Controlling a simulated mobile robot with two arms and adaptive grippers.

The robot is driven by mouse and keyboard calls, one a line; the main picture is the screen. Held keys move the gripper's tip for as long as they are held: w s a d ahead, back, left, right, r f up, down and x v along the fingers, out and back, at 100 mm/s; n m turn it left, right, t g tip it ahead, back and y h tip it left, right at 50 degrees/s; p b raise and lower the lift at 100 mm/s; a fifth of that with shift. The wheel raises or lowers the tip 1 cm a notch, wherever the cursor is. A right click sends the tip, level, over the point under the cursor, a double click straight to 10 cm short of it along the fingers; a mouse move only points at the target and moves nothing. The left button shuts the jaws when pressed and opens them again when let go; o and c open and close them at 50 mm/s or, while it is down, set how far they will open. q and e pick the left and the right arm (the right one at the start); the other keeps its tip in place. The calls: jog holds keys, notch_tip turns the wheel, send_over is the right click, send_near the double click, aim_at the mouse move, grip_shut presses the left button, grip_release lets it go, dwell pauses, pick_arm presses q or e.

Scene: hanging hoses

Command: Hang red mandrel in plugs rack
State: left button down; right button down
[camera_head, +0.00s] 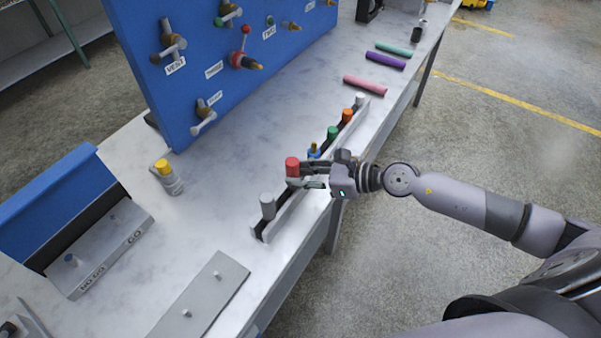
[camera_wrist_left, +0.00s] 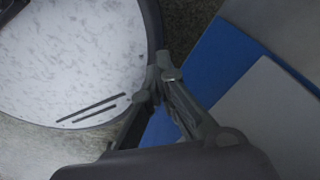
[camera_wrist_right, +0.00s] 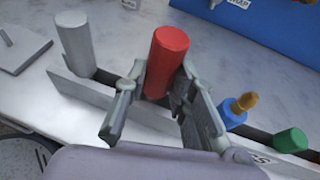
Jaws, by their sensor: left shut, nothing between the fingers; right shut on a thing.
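The red mandrel (camera_head: 292,166) is a short red cylinder. My right gripper (camera_head: 308,176) is shut on it, over the plugs rack. In the right wrist view the red mandrel (camera_wrist_right: 166,62) stands nearly upright between the fingers, and its lower end is hidden by them. I cannot tell whether it sits in a slot. The plugs rack (camera_head: 287,212) is a long, narrow, light-grey rail along the table's front edge; part of its lettering shows in the right wrist view (camera_wrist_right: 262,158). My left gripper (camera_wrist_left: 163,78) is shut and empty, outside the head view.
A grey plug (camera_head: 267,205) stands at the rack's near end. Blue (camera_head: 313,151), green (camera_head: 332,133), orange (camera_head: 347,115) and white (camera_head: 360,100) plugs stand farther along. A yellow-topped cylinder (camera_head: 163,168) and a GO/NO GO block (camera_head: 95,255) are left. A blue panel (camera_head: 220,60) stands behind.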

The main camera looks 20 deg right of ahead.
jog(key=shift+f+b, duration=0.65)
jog(key=shift+f, duration=0.1)
jog(key=c, duration=1.3)
grip_release()
jog(key=shift+v, duration=6)
jog(key=shift+r, duration=0.1)
